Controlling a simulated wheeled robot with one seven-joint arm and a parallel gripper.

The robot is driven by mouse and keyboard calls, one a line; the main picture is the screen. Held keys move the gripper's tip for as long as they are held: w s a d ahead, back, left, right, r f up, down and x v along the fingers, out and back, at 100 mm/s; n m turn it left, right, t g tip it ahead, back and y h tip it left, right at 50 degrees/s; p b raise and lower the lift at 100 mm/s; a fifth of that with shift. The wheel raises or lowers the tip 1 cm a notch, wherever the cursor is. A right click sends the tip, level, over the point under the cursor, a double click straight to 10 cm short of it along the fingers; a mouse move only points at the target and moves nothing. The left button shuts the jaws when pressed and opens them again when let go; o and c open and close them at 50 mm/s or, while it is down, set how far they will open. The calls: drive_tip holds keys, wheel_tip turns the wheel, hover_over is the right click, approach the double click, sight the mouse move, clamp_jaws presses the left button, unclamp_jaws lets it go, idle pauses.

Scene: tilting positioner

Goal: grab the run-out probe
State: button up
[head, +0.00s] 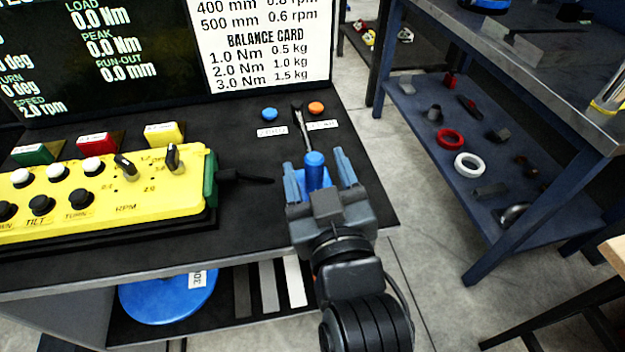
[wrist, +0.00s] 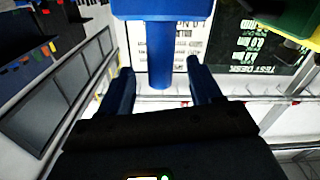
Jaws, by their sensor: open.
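The run-out probe (head: 314,160) appears as a blue round post with a wider blue block below it, at the right part of the black console top. A thin dark rod runs behind the post towards the back; I cannot tell whether it is joined to it. My gripper (head: 316,172) is open, with one blue finger on each side of the post. In the wrist view the post (wrist: 160,60) shows between the spread fingers (wrist: 160,75), with a gap on both sides. No grip on it is visible. My gripper body hides part of the block.
A yellow control box (head: 110,195) with knobs and a cable stands left of my gripper. A blue button (head: 269,114) and an orange button (head: 316,108) sit behind the probe. A blue-framed shelf (head: 420,105) stands to the right across a floor gap.

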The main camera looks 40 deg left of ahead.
drive_tip(key=shift+x, duration=1.6)
clamp_jaws()
drive_tip(key=shift+f, duration=0.1)
